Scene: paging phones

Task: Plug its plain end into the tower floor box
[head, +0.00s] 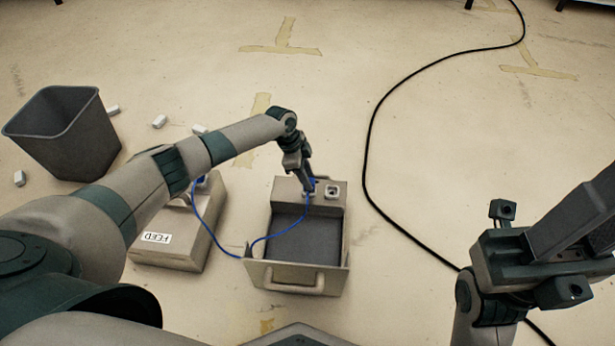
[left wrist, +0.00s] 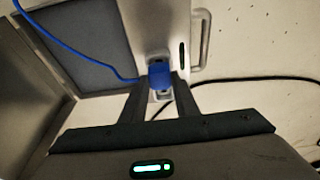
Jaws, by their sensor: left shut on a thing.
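My left gripper (head: 309,190) is shut on the blue plug (left wrist: 160,76) of a blue cord (head: 267,238). It points down at the raised ledge of an open beige floor box (head: 340,255). The plug is at or just above the ledge; I cannot tell whether it is seated. A pale square socket (head: 332,190) shows on the ledge, right of my gripper. The cord sags across the box and runs left to a closed box marked FEED (head: 175,262). My right gripper (head: 575,235) is at the lower right, away from the box; its finger gap is unclear.
A dark bin (head: 68,140) stands at the left with several small white scraps around it. A black cable (head: 366,150) curves over the floor right of the open box. Tape marks (head: 285,40) lie on the floor. The floor behind the box is mostly clear.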

